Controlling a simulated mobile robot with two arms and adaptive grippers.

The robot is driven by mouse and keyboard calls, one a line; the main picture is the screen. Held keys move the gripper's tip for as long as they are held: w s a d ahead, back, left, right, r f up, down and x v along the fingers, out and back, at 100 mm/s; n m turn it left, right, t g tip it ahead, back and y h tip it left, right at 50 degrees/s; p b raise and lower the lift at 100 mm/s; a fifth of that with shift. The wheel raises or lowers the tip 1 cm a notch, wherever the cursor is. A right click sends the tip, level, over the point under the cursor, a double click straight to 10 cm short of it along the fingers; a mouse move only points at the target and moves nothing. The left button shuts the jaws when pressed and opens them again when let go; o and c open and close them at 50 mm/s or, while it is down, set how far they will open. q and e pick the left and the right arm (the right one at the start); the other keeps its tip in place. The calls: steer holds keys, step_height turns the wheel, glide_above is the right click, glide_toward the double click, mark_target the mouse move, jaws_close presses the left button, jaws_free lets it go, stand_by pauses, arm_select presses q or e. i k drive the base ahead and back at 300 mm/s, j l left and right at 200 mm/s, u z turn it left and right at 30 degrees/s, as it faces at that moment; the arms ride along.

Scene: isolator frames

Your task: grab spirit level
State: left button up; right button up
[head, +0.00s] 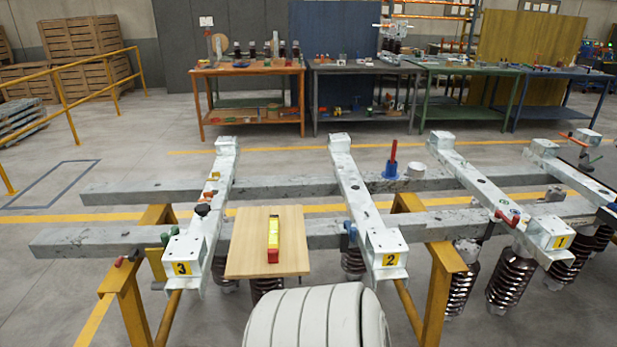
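The spirit level (273,240) is a short yellow and red bar. It lies lengthwise, pointing away from me, near the middle of a light wooden board (246,262). The board sits between the steel beams marked 3 and 2. Neither of my grippers shows in the head view. Nothing covers the spirit level.
Steel cross beams marked 3 (184,262), 2 (388,256) and 1 (556,236) rest on long grey rails (130,235) over yellow trestles (440,270). A white ribbed rounded object (310,320) fills the bottom centre, close before the board. Workbenches (250,70) stand far behind.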

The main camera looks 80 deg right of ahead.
mark_target(273, 243)
steer(key=z, duration=2.4)
steer(key=i+j+z, duration=0.35)
steer(key=j, duration=0.3)
steer(key=i+j+z, duration=0.15)
steer(key=i+j, duration=0.1)
steer(key=j, duration=0.1)
